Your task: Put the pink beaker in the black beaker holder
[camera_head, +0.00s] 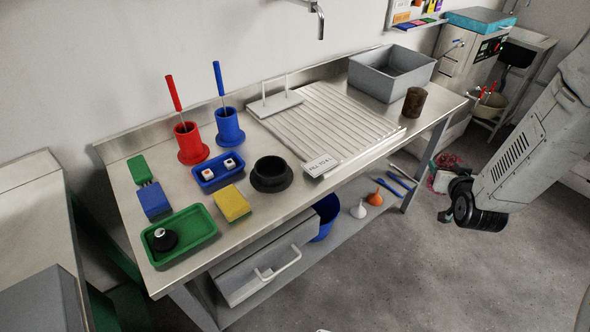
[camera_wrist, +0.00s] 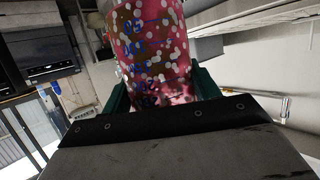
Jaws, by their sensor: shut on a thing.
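The pink beaker (camera_wrist: 155,50), speckled with white and brown and marked with blue writing, fills the upper middle of the wrist view. My gripper (camera_wrist: 162,88) is shut on it, with a dark green finger on each side. In the head view the pink beaker (camera_head: 442,181) is small and partly hidden by my arm, right of the table and apart from it. The black beaker holder (camera_head: 271,175) is a round, empty-looking cup with a wide base, standing near the table's front edge. It lies well to the left of my gripper.
Red (camera_head: 190,144) and blue (camera_head: 229,126) holders with tall-handled tools stand behind. A brown cylinder (camera_head: 414,102) stands at the table's right end.

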